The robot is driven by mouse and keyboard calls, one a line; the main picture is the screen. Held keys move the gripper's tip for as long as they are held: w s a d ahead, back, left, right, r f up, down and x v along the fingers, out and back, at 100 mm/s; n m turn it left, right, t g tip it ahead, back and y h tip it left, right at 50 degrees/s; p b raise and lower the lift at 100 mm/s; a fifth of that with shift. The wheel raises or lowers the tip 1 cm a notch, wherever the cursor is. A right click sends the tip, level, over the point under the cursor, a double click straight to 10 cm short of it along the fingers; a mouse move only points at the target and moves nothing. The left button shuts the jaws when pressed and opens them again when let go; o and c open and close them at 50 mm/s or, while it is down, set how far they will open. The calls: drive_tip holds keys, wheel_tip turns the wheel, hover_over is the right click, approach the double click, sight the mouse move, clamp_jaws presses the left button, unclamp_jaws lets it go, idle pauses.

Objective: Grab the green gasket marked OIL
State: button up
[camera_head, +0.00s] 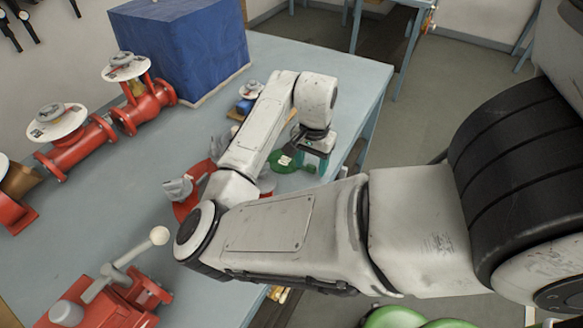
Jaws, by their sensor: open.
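A flat green gasket (281,166) with a small white label lies on the grey-blue table near its right edge. The label is too small to read. My arm's wrist hides part of it. Whether a finger touches the gasket I cannot tell.
The table (210,130) carries red valves with white handwheels (55,122) at left and a blue covered box (184,48) at the back. A red vice-like device (105,300) with a ball-ended lever stands at lower left. A small blue item (246,92) lies behind my arm.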

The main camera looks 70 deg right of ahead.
clamp_jaws()
idle(0.6)
drive_tip(key=shift+r, duration=0.1)
